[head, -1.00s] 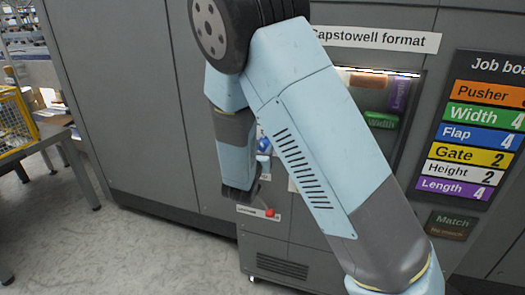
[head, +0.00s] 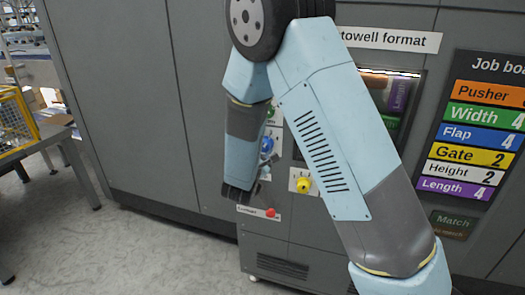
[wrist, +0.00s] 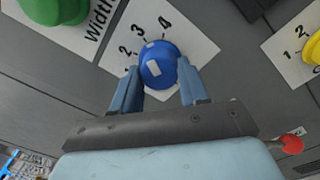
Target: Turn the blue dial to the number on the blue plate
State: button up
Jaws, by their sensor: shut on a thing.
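The blue dial also shows in the head view (head: 267,147), partly behind my arm. The blue plate (head: 480,137) on the job board reads Flap 4.
A green dial (wrist: 52,8) by a Width label is at the upper left in the wrist view. A yellow dial (head: 304,185) is right of the blue one. A red knob (head: 270,212) is below. A yellow cage (head: 15,120) stands at far left.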

jog(key=m, duration=0.6)
jog(key=shift+d+f, duration=0.1)
jog(key=shift+f, duration=0.05)
jog(key=shift+s+m, duration=0.1)
jog(key=shift+m, duration=0.2)
jog(key=o, duration=1.1)
jog(key=shift+c, duration=0.2)
jog(key=v, duration=1.3)
jog(key=shift+s+a, duration=0.25)
jog(key=shift+s, duration=0.05)
